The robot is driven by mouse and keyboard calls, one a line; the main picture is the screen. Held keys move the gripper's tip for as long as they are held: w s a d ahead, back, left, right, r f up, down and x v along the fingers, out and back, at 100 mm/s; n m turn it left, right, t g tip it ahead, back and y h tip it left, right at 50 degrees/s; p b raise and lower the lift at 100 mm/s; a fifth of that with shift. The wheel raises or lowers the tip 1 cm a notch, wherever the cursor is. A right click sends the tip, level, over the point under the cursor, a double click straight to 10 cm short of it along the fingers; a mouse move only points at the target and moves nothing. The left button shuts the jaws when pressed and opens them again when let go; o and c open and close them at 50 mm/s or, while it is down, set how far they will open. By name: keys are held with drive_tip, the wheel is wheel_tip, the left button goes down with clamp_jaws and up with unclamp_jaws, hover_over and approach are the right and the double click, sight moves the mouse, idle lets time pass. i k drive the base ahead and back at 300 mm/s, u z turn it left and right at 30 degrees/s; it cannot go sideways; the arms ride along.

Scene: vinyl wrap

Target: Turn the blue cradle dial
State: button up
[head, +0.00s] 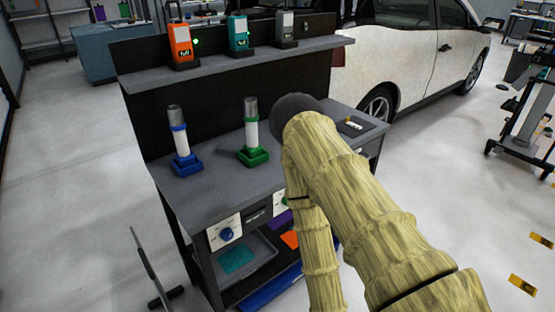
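The blue cradle (186,165) stands on the left of the grey workbench top and holds an upright clear-and-white cylinder. Below it, on the bench front, a white panel (215,237) carries a round blue dial (227,233). A green cradle (254,156) with a similar cylinder stands to the right, and a green dial (285,201) below it is partly hidden by my arm. My tan arm crosses the right of the bench, and its dark rounded part is over the bench's right half. My gripper does not show.
Orange (181,45), teal (239,35) and grey (286,30) handheld devices stand on the upper shelf. A white car (410,50) is behind right. Open floor lies left of the bench.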

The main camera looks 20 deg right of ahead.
sight(227, 234)
drive_tip(key=z, duration=1.4)
drive_tip(key=k, duration=1.1)
drive_tip(key=u, duration=1.35)
